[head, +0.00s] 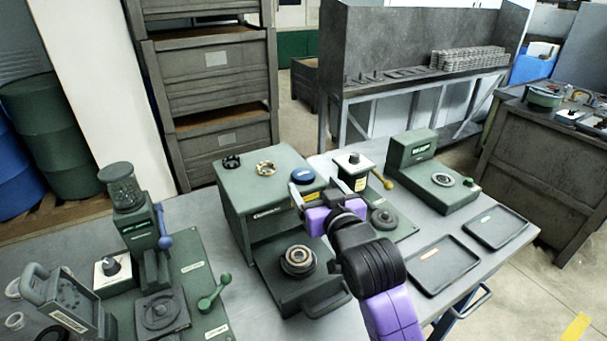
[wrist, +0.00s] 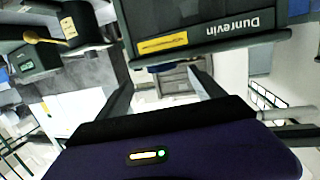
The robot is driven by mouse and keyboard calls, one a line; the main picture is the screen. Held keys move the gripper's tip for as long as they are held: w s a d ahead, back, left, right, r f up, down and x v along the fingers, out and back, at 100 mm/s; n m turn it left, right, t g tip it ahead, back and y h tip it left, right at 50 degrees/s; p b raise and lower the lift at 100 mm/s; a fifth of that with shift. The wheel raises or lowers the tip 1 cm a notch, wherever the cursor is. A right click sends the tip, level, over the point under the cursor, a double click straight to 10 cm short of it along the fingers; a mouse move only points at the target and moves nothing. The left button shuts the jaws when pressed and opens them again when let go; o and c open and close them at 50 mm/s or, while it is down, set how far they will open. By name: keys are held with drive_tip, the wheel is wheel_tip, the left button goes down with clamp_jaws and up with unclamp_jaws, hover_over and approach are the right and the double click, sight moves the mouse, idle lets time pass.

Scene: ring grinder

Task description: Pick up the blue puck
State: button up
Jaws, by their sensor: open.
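The blue puck (head: 303,176) lies on the flat top of the green machine (head: 255,185), near its right edge, in the head view. My gripper (head: 312,191) is at that right edge, its purple and black body in front of the machine. Its fingers are apart with nothing visible between them. The fingers overlap the puck's near side in the picture; I cannot tell whether they touch it. In the wrist view, my open gripper (wrist: 165,78) points past the machine's labelled side (wrist: 210,30), which appears upside down.
A black ring (head: 231,161) and a pale, notched ring (head: 266,168) sit left of the puck on the same top. A control box (head: 352,172) with a yellow-handled lever stands close on the right. Two dark trays (head: 443,264) lie farther right.

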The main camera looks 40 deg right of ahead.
sight(306, 177)
drive_tip(key=p+x, duration=0.1)
drive_tip(key=x, duration=0.4)
drive_tip(key=shift+w+a, duration=0.1)
drive_tip(key=shift+w, duration=0.1)
drive_tip(key=shift+r, duration=0.1)
drive_tip(key=c, duration=1.5)
drive_tip(key=shift+c, duration=0.2)
drive_tip(key=shift+r, duration=0.1)
